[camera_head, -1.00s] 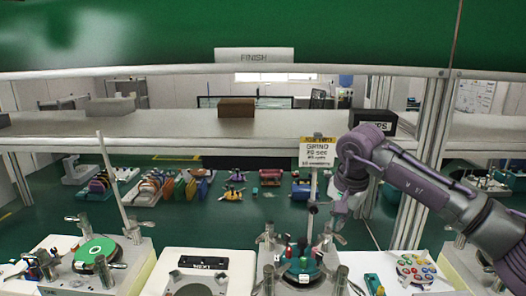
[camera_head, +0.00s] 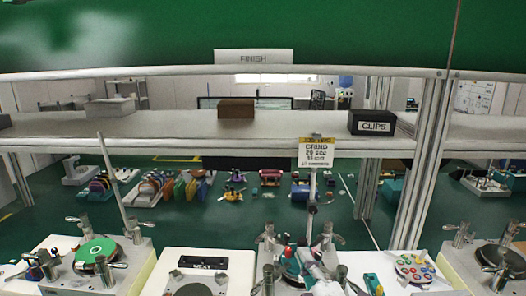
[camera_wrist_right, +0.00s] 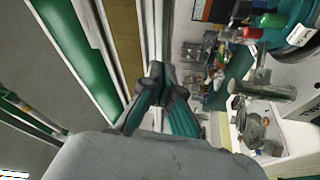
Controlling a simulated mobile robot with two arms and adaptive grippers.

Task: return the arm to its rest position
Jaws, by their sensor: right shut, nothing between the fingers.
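My right gripper (camera_head: 308,262) shows at the bottom centre of the head view, low in front of the sign post and among the fittings of the middle machine. It is small and partly mixed with those fittings. In the right wrist view the dark fingers of my right gripper (camera_wrist_right: 157,78) are close together, with nothing seen between them. My left gripper does not show in either view.
A row of lapping machines lines the bottom, with a green disc (camera_head: 95,251) at left and a dark plate (camera_head: 500,256) at right. A shelf (camera_head: 290,124) crosses above, bearing a black CLIPS box (camera_head: 373,123) and a brown box (camera_head: 236,108). A metal upright (camera_head: 421,170) stands at right.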

